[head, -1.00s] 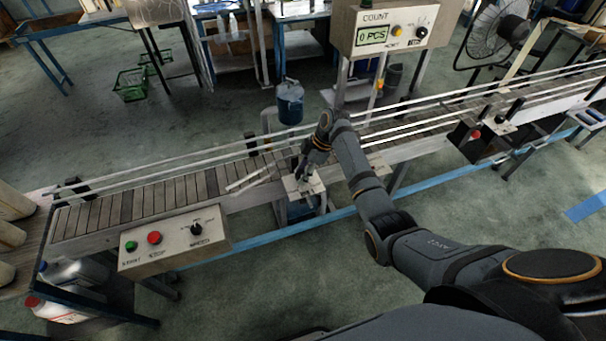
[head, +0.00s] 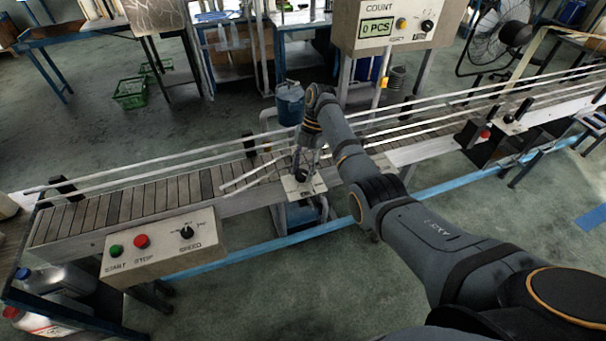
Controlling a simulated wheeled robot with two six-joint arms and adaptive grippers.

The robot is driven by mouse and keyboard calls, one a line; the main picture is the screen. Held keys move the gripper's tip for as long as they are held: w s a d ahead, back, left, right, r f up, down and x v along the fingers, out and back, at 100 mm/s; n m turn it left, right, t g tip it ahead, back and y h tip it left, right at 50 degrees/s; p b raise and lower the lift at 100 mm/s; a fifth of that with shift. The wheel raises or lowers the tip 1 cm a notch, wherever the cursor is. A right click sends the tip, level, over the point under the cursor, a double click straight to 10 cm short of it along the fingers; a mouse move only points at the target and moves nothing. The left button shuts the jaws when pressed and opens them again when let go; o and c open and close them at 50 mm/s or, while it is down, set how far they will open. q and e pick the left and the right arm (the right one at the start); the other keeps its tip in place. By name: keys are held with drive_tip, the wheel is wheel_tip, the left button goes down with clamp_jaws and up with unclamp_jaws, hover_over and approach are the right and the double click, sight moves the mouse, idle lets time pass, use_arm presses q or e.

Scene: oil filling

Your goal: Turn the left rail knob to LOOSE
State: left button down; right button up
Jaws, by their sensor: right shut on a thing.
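The left rail knob sits on a small pale plate (head: 313,188) at the front edge of the conveyor. My right gripper (head: 301,176) points down over this plate and is shut on the knob. The fingers cover most of the knob, so its pointer and the setting it stands at cannot be read. My right arm reaches in from the lower right. My left gripper is not in view.
The conveyor (head: 150,200) runs across the view with white guide rails above it. A control box (head: 160,248) with green and red buttons and a speed dial stands at front left. A count box (head: 385,40) reads 0 PCS. A blue container (head: 289,104) stands behind.

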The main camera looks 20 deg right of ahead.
drive_tip(key=shift+n+b, duration=0.35)
drive_tip(key=shift+n, duration=0.25)
drive_tip(key=shift+h, duration=0.3)
